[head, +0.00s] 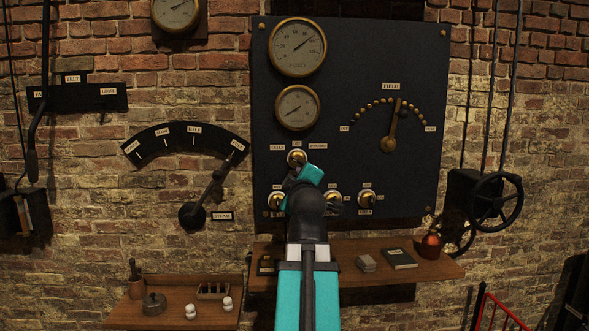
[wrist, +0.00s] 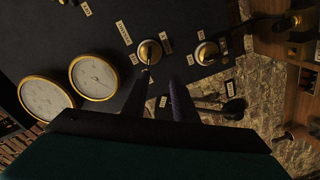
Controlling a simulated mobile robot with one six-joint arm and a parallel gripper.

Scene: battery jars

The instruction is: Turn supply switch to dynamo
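The supply switch is a round brass knob (head: 297,157) on the dark panel, between small plates at its left and right. It shows in the wrist view (wrist: 149,51) with a thin lever that seems to point down in that picture. The DYNAMO plate (wrist: 124,32) lies to its upper left there and to its right in the head view (head: 318,146). My gripper (wrist: 160,78) is open, its two dark fingers apart with nothing between them. The fingertips are just below the knob in the wrist view; whether they touch it I cannot tell. My arm partly hides this area in the head view.
Brass switches (head: 276,200), (head: 332,199) and (head: 367,197) sit lower on the panel. Two gauges (head: 297,47), (head: 297,107) are above, and the field lever (head: 392,130) is at right. A wooden shelf (head: 440,268) juts out below.

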